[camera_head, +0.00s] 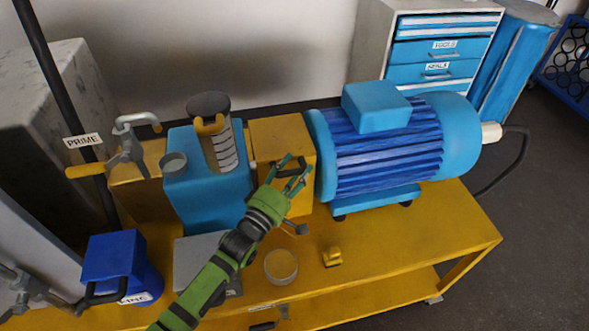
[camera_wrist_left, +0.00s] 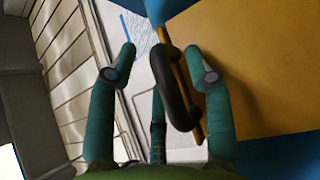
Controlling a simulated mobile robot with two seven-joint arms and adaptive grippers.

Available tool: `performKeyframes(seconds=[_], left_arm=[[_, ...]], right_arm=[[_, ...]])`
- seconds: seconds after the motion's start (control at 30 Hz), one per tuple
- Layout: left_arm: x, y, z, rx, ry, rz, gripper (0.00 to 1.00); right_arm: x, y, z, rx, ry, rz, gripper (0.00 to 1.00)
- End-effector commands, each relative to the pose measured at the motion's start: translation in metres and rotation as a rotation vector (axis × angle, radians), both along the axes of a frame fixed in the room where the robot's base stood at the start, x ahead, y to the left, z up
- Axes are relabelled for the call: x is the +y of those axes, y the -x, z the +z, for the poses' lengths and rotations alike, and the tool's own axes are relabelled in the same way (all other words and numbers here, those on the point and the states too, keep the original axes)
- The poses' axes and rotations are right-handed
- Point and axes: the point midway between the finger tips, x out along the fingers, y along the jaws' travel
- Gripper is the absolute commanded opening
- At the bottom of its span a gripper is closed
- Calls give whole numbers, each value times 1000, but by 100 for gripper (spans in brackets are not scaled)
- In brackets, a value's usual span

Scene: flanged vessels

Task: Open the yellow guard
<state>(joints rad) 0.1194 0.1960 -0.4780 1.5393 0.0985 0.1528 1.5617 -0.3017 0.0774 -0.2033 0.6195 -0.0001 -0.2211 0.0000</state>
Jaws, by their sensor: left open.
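The yellow guard (camera_head: 278,137) is a box between the blue pump (camera_head: 203,195) and the blue motor (camera_head: 388,150). A dark handle (camera_head: 287,168) sits on its face. My left gripper (camera_head: 294,169) is at this handle, partly covering it and the guard's lower part. In the left wrist view the guard (camera_wrist_left: 252,62) fills the upper right. The dark handle (camera_wrist_left: 172,88) lies between the spread green fingers of my open left gripper (camera_wrist_left: 162,64), closer to the right finger. I cannot tell whether any finger touches it. My right gripper is not in view.
The yellow bench (camera_head: 440,232) carries the pump and motor. A small yellow block (camera_head: 332,256) and a round cup (camera_head: 281,265) stand at its front. A blue container (camera_head: 120,268) is at left, a drawer cabinet (camera_head: 436,52) behind. The bench's right end is clear.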

Motion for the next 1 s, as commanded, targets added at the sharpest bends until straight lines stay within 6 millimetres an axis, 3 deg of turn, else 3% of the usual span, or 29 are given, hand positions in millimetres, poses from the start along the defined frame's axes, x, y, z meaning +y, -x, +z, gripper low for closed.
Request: performKeyframes(seconds=[0.17, 0.2, 0.3, 0.33, 0.67, 1.0], left_arm=[[0, 0, 0, -1, 0, 0, 51], [0, 0, 0, -1, 0, 0, 43], [0, 0, 0, -1, 0, 0, 3], [0, 0, 0, 0, 0, 0, 0], [0, -1, 6, -1, 0, 0, 0], [3, -8, 45, -9, -4, 0, 0]], right_arm=[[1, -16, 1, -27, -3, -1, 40], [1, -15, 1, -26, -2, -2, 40], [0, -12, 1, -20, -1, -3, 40], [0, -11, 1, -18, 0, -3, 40], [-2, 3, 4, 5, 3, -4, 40], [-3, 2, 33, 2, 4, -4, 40]])
